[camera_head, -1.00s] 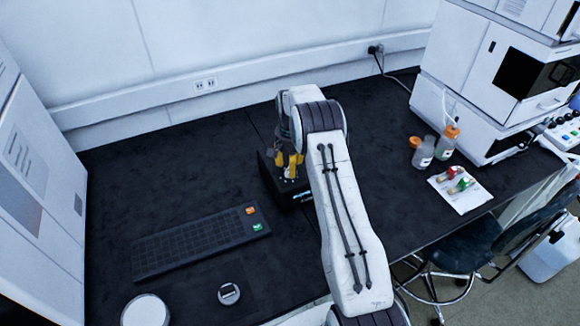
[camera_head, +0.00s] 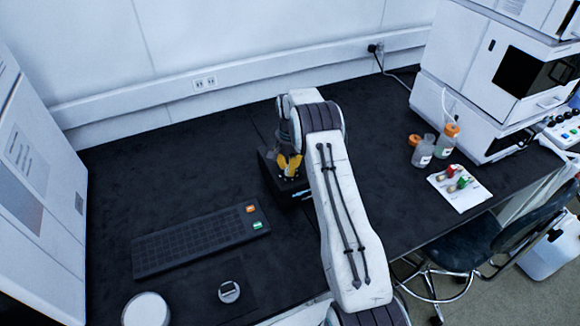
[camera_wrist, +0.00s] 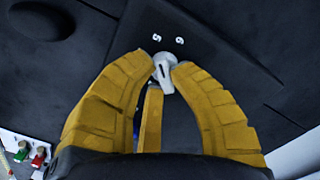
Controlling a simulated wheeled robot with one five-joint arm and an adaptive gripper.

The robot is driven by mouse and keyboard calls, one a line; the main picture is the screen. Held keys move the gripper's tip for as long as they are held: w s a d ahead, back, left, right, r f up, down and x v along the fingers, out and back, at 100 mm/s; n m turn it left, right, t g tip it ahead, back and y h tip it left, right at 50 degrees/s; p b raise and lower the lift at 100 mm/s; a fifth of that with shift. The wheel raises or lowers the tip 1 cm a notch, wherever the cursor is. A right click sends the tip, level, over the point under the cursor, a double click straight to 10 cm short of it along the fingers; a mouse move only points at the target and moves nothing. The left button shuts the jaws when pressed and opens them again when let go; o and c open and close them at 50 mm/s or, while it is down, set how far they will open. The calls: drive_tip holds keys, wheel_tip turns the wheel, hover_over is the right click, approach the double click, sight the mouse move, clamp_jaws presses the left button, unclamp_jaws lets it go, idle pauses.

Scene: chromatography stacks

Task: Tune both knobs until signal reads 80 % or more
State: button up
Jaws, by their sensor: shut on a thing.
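A black box (camera_head: 268,178) stands on the dark bench, partly hidden behind my arm. In the wrist view its dark top (camera_wrist: 200,30) carries pale number marks that look like 5 and 6. My gripper (camera_head: 290,166), with yellow fingers, is over this box. In the wrist view my gripper (camera_wrist: 163,72) is shut on a pale grey knob (camera_wrist: 164,73) with a dark pointer line, a fingertip on each side. A second knob and the signal reading cannot be made out.
A black keypad panel (camera_head: 190,242) with orange and green keys lies left of the box. A small round device (camera_head: 229,292) and a white round thing (camera_head: 146,310) are at the front. Bottles (camera_head: 424,150) and a white card (camera_head: 468,199) with red and green parts are at right.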

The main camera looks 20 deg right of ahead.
clamp_jaws()
drive_tip(key=shift+f+n+b, duration=0.1)
drive_tip(key=shift+n+b, duration=0.2)
drive_tip(key=shift+b, duration=0.15)
drive_tip(key=shift+w+f+n+b, duration=0.1)
drive_tip(key=shift+n+b, duration=0.8)
drive_tip(key=shift+n, duration=0.1)
drive_tip(key=n+b, duration=0.2)
drive_tip(key=n, duration=0.4)
drive_tip(key=shift+d, duration=0.1)
drive_tip(key=o, duration=0.7)
unclamp_jaws()
drive_tip(key=shift+r, duration=0.2)
drive_tip(key=shift+w, duration=0.1)
